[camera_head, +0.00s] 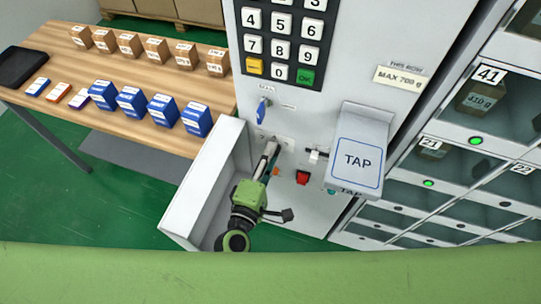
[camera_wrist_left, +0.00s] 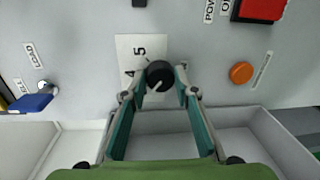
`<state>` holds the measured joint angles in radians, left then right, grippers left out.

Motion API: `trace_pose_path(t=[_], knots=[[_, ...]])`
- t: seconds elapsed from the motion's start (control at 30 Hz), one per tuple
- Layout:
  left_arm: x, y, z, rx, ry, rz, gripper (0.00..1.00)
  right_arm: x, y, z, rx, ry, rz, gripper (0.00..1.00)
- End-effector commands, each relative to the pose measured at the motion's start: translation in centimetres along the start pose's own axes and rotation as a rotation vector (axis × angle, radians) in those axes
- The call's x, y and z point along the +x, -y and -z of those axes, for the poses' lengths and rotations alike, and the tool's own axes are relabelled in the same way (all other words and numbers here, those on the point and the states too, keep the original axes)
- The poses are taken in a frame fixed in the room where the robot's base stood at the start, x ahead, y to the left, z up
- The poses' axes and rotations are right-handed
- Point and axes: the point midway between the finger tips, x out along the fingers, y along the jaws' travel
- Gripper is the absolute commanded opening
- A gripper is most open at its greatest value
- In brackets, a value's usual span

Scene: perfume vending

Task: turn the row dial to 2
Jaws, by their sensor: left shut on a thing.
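The row dial (camera_wrist_left: 160,74) is a round black knob with a pale pointer line, on a white plate (camera_wrist_left: 128,45) in the left wrist view. The plate shows the numbers 4 and 5; its other marks are hidden. The pointer line slants to the lower left in that view. My left gripper (camera_wrist_left: 159,85) is shut on the dial, one finger on each side. In the head view my left gripper (camera_head: 270,152) reaches up to the machine's front panel and mostly hides the dial.
An open white tray (camera_head: 182,198) juts out below the panel. A blue key-like knob (camera_head: 262,108) sits left above the gripper. A red switch (camera_head: 303,177), an orange button (camera_wrist_left: 241,72) and the TAP reader (camera_head: 357,160) lie to the right. A keypad (camera_head: 284,40) is above.

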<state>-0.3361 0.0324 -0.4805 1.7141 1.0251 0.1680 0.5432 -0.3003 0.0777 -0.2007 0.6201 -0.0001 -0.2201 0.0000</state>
Motion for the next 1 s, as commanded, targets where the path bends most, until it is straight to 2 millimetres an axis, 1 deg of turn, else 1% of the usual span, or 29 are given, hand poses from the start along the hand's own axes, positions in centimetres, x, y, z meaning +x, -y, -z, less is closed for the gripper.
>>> trace_pose_path(t=[0.2, 0.23, 0.27, 0.3, 0.53, 0.6, 0.67, 0.77, 0.87, 1.0], knots=[[0.0, -0.1, 0.1, -0.002, -0.001, -0.002, 0.06, 0.0, 0.0, 0.0, 0.0, 0.0, 0.0, 0.24], [0.0, -0.1, 0.1, -0.002, -0.001, -0.002, 0.35, 0.0, 0.0, 0.0, 0.0, 0.0, 0.0, 0.24], [0.0, -0.1, 0.1, -0.002, -0.001, -0.002, 0.43, 0.0, 0.0, 0.0, 0.0, 0.0, 0.0, 0.24], [0.0, -0.1, 0.1, -0.002, -0.001, -0.002, 0.44, 0.0, 0.0, 0.0, 0.0, 0.0, 0.0, 0.24], [0.0, 0.0, 0.0, 0.0, -0.001, -0.001, 0.44, 0.0, -0.1, 0.0, 0.0, 0.0, -0.001, 0.24], [-0.1, 0.0, 0.0, 0.0, 0.0, 0.0, 0.44, 0.0, -0.6, -0.1, -0.002, 0.001, -0.007, 0.24], [-0.3, 0.0, 0.0, 0.0, 0.0, 0.0, 0.44, 0.0, -0.7, -0.1, -0.002, 0.001, -0.007, 0.24], [-1.4, 0.1, 0.0, 0.001, 0.0, 0.003, 0.44, 0.0, -0.5, -0.1, -0.001, 0.001, -0.006, 0.24], [-3.2, 0.1, 0.0, 0.003, 0.001, 0.003, 0.44, 0.0, -0.4, 0.0, -0.001, 0.0, -0.004, 0.24], [-6.4, 0.1, 0.0, 0.002, 0.002, 0.004, 0.44, 0.0, -0.3, 0.0, -0.001, 0.0, -0.003, 0.24]])
